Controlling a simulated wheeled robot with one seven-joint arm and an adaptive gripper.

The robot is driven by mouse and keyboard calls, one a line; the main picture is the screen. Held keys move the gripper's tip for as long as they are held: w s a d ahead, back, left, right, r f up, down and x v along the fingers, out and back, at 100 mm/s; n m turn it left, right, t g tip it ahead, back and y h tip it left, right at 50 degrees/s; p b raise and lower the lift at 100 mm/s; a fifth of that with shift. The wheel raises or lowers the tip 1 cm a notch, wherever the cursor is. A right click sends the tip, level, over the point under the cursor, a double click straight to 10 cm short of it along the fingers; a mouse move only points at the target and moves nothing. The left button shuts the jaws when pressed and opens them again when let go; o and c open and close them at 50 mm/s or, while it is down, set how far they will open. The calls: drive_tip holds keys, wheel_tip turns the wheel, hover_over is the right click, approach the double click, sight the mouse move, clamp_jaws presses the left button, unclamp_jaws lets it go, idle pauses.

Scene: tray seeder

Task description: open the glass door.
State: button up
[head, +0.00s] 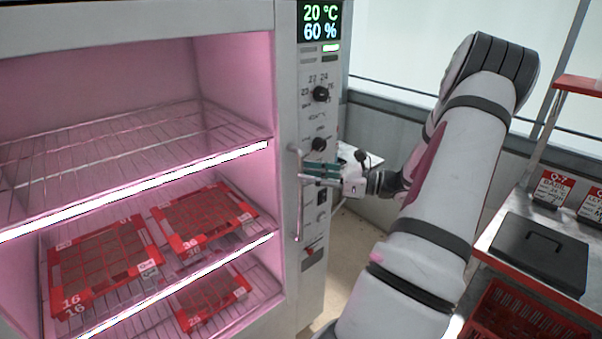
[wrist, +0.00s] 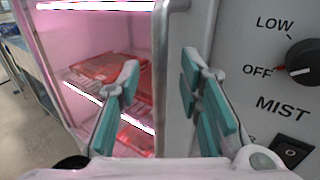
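The glass door spans the front of the pink-lit cabinet; its clear pane is hard to make out, and the door looks shut. Its vertical metal handle (head: 299,212) stands at the right side of the opening, beside the control panel. In the wrist view the handle (wrist: 160,70) runs upright between my fingers. My gripper (head: 306,172) has teal pads and reaches the handle from the right at about mid-height. In the wrist view my gripper (wrist: 162,78) is open, one finger on each side of the bar, with no clear contact.
The control panel (head: 318,120) with knobs and a display is close by my gripper. Red seed trays (head: 100,262) sit on wire shelves inside the cabinet. At right stands a bench with a black lidded box (head: 540,252) and a red crate (head: 520,318).

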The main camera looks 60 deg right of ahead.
drive_tip(key=shift+x, duration=1.45)
clamp_jaws()
